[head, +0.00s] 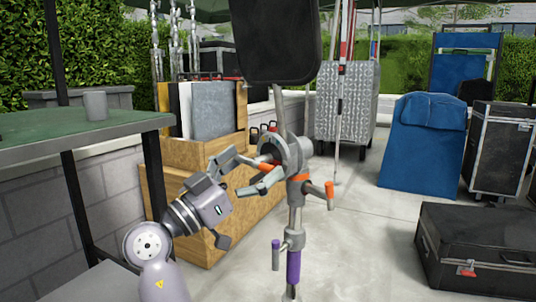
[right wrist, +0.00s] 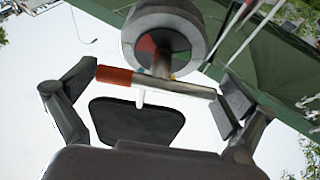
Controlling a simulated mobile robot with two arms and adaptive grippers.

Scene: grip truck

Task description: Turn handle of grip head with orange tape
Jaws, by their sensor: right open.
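A metal stand in the middle of the head view carries a round grey grip head (head: 298,155). The head also shows from close up in the right wrist view (right wrist: 165,35). Its bar handle with an orange-red taped end (right wrist: 115,75) lies across the space between the fingers of my right gripper (right wrist: 160,88). In the head view my right gripper (head: 255,170) is open at the left side of the grip head and partly hides this handle. Whether a finger touches the bar, I cannot tell. My left gripper is not in view.
Lower on the stand are another orange-ended handle (head: 329,190) and a purple-taped part (head: 293,266). A dark panel (head: 277,40) is above. A green table (head: 60,125) and wooden crate (head: 190,155) stand left, a black case (head: 475,245) right. Paving between stand and case is clear.

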